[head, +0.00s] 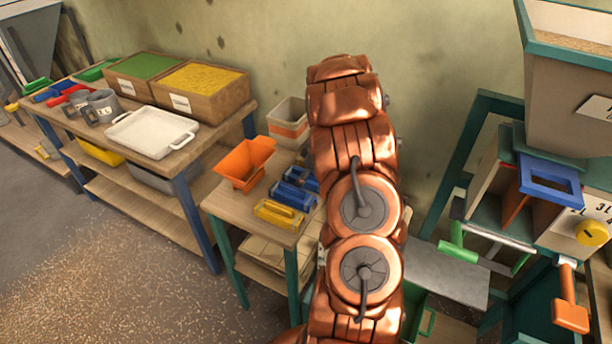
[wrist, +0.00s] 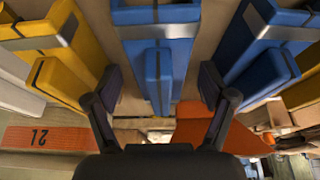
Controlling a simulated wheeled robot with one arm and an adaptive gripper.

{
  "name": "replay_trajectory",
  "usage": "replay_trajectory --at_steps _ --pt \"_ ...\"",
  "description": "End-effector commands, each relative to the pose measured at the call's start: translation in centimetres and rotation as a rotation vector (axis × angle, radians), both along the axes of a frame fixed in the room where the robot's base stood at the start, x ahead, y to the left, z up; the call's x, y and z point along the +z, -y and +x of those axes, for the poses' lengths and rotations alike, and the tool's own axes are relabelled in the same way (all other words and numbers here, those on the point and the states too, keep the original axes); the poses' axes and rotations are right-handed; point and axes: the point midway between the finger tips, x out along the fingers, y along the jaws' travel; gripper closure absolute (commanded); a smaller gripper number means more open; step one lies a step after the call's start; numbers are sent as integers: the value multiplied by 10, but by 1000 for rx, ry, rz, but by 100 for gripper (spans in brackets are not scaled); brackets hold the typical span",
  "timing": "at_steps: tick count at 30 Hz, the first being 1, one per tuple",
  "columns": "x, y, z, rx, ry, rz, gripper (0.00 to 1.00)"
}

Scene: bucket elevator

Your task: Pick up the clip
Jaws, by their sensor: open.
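Blue and yellow clips lie on the small wooden table; the task does not say which one is meant. In the wrist view a blue clip (wrist: 157,65) is in the centre, a second blue clip (wrist: 262,62) is at right, and a yellow clip (wrist: 58,62) is at left. In the head view the yellow clip (head: 279,214) and a blue clip (head: 294,196) show left of my arm. My gripper (wrist: 160,88) is open, its fingers on either side of the middle blue clip's raised bar, with gaps. The head view does not show the gripper.
An orange bin (head: 243,163) stands on the same table, close behind the clips. A grey tub with an orange band (head: 288,128) stands near the wall. A longer bench at left holds a white tray (head: 152,132). A machine with a hopper (head: 567,100) stands at right.

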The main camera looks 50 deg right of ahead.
Motion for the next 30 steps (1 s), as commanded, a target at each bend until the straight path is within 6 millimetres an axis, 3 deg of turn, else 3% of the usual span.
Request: replay_trajectory --at_steps 3,21,30 --pt "0 0 0 0 0 0 17" --pt "0 0 0 0 0 0 80" --pt "2 0 0 1 1 0 82"
